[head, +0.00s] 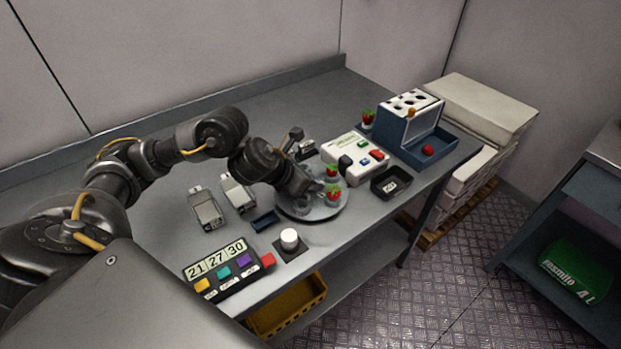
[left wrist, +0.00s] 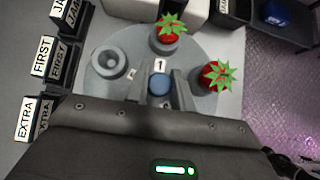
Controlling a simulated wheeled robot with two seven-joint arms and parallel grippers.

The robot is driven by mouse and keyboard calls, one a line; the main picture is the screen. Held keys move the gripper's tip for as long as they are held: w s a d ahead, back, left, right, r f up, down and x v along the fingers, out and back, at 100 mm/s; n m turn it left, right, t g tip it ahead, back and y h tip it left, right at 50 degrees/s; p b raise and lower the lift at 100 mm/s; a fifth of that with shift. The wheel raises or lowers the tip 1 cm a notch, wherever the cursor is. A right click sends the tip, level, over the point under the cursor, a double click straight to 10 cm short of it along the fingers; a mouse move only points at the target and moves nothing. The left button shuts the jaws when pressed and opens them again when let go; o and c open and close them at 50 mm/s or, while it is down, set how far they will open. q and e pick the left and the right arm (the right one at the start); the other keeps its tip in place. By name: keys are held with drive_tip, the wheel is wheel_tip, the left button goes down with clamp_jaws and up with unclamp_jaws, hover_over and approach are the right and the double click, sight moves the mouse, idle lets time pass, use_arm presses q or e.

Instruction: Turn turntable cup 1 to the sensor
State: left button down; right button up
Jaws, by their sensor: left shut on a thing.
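The grey round turntable (head: 312,213) stands on the bench. Two strawberries sit in its cups, one strawberry (head: 333,194) nearer the front and one strawberry (head: 331,170) farther back. In the left wrist view they are at the right (left wrist: 216,76) and top (left wrist: 169,29). An empty cup (left wrist: 109,63) is at the left of the disc. A label "1" is beside the blue-topped centre knob (left wrist: 160,84). My left gripper (left wrist: 159,88) is over the turntable, its fingers on either side of the knob and shut on it. My right gripper does not show.
Behind the turntable are a white device (head: 354,158) with buttons and a small black tray (head: 391,182). A blue sorter box (head: 418,135) holds a berry at the right. A panel (head: 228,270) with coloured buttons and a white round button (head: 289,239) are in front.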

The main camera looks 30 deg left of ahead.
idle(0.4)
use_arm(q)
drive_tip(key=c, duration=1.2)
unclamp_jaws()
drive_tip(key=p+v, duration=0.1)
drive_tip(key=v, duration=0.6)
drive_tip(key=shift+s+a+r, duration=0.1)
drive_tip(key=shift+s+r, duration=0.05)
drive_tip(key=shift+r, duration=0.2)
drive_tip(key=p+v, duration=0.3)
drive_tip(key=p, duration=0.2)
drive_tip(key=shift+s, duration=0.2)
drive_tip(key=shift+f, duration=0.1)
